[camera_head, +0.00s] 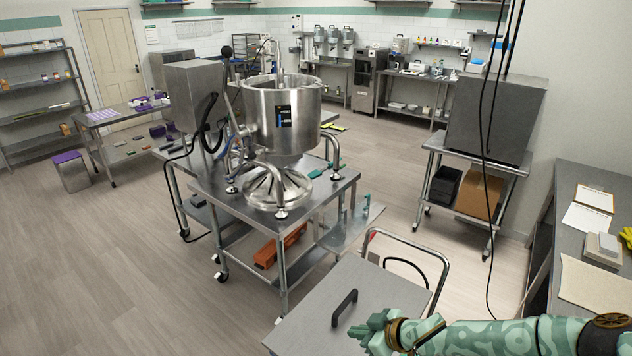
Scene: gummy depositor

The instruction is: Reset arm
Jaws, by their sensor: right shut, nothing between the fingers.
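My right gripper (368,328) is at the bottom right, at the end of my green patterned arm that comes in from the right. It is shut and holds nothing. It is beside a black handle (344,308) on a grey flat-topped surface (312,318), and appears apart from the handle. My left arm and gripper are not in view. The steel depositor kettle (280,112) stands on a wheeled steel table (335,186) in the middle.
A metal push rail (412,243) rises behind the grey top. A large steel box (494,118) stands on a wheeled cart to the right. A grey counter (597,288) with papers and yellow gloves runs along the right edge. Open floor (130,275) lies to the left.

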